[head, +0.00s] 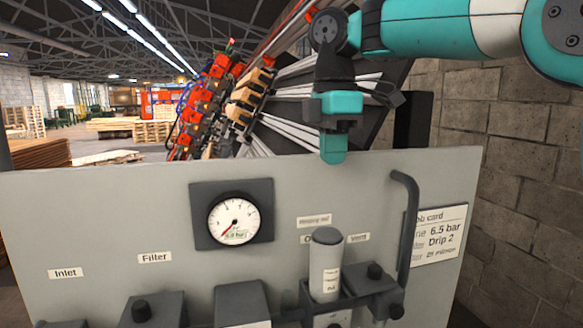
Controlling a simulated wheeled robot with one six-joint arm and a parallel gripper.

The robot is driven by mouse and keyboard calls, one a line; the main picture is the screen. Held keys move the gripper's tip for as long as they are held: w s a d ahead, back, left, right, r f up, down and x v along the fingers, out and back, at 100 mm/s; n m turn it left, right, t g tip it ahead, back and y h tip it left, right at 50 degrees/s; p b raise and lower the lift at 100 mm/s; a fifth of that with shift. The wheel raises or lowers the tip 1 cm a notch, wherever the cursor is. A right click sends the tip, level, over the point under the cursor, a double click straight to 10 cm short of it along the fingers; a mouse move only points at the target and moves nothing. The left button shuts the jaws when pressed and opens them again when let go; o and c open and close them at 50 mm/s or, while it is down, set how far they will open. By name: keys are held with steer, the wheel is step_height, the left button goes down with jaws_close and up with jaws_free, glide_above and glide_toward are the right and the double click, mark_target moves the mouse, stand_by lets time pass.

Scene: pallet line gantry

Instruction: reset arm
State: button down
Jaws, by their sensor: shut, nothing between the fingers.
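My arm comes in from the upper right. My gripper (333,153) hangs down from it, with its teal tip just above or in front of the top edge of the grey panel (120,215). It is shut and nothing shows in it. I cannot tell whether the tip is apart from the panel edge. A round pressure gauge (234,218) in a dark square mount is on the panel, its red needle pointing to the lower left.
A light grey cylinder (325,265) stands in a dark holder, right of centre. A bent dark pipe (407,215) and a job card (440,236) reading 6.5 bar are at the right. Dark fittings (152,310) line the bottom. A block wall (530,200) closes the right side.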

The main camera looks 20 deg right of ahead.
steer(key=s+a+f+m+y+b, duration=0.1)
steer(key=s+f+m+b, duration=0.2)
steer(key=s+f+b, duration=0.2)
steer(key=s+a+f+m+y+b, duration=0.1)
steer(key=s+f+m+b, duration=0.3)
steer(key=s+f, duration=0.7)
steer(key=s+a+f+m+y+b, duration=0.2)
steer(key=s+f+m+b, duration=0.2)
steer(key=f, duration=1.2)
steer(key=s+b, duration=0.2)
steer(key=s, duration=0.2)
steer(key=shift+a+f, duration=0.4)
